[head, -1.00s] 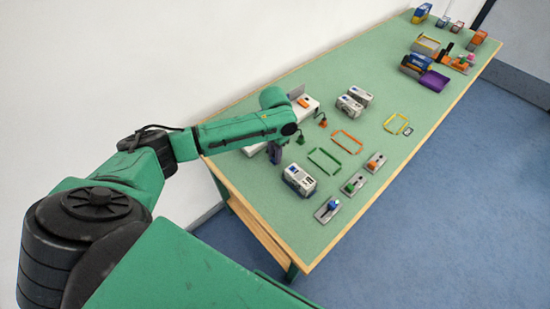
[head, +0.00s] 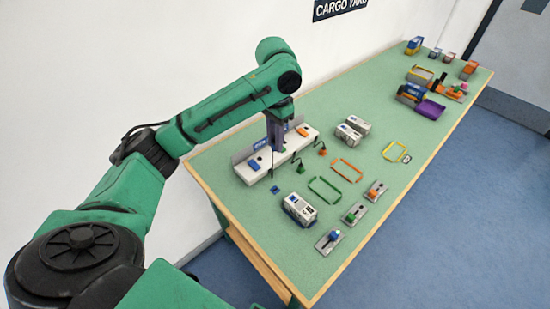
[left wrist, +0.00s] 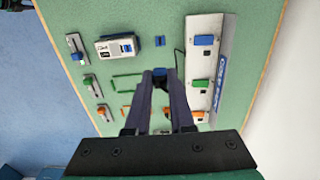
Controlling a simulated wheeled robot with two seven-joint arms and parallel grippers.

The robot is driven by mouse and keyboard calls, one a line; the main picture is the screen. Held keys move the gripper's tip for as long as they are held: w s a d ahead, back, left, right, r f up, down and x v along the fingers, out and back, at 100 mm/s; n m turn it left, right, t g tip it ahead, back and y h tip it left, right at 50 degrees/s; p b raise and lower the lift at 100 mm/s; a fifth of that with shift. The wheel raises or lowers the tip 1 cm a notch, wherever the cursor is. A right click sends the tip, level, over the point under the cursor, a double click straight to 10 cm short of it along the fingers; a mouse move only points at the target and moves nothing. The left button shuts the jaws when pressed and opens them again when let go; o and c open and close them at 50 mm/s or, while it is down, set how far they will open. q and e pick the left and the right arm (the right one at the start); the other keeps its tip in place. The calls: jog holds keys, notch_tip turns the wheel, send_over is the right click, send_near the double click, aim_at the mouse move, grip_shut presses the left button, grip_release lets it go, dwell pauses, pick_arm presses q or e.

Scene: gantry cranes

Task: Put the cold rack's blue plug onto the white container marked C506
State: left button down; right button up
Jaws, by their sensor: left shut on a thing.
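My left gripper (left wrist: 160,78) is shut on the blue plug (left wrist: 160,72), which shows small and dark between its fingertips. In the head view the left gripper (head: 278,148) points down over the long white rack (head: 242,172), and its fingers hide part of it. A thin black cord runs from the rack toward the plug. A white container with blue panels (head: 299,209) stands on the table nearer the front; it also shows at upper left in the left wrist view (left wrist: 120,46). Its marking is too small to read. My right gripper is not in view.
Two more white containers (head: 350,131) stand farther back. Green and orange plugs (head: 323,152) hang on cords by the rack. A blue square (head: 275,190) lies between rack and container. Green, orange and yellow frames (head: 325,188) and lever plates (head: 329,241) lie to the right.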

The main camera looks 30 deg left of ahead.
pick_arm(q)
jog(key=shift+d+r+m+p, duration=0.25)
jog(key=shift+m+p, duration=0.15)
jog(key=s+d+f+m+p, duration=0.1)
jog(key=d+f+m+p, duration=0.35)
jog(key=f+m, duration=0.2)
jog(key=m+p, duration=0.1)
jog(key=m, duration=0.4)
send_over(293, 199)
notch_tip(293, 199, down, 3)
jog(key=shift+f, duration=0.1)
notch_tip(293, 199, down, 4)
jog(key=b, duration=0.5)
jog(key=shift+a, duration=0.15)
jog(key=shift+f, duration=0.5)
jog(key=shift+r+p, duration=0.1)
jog(key=shift+p, duration=0.5)
jog(key=shift+f+p, duration=0.4)
jog(key=shift+p, duration=0.35)
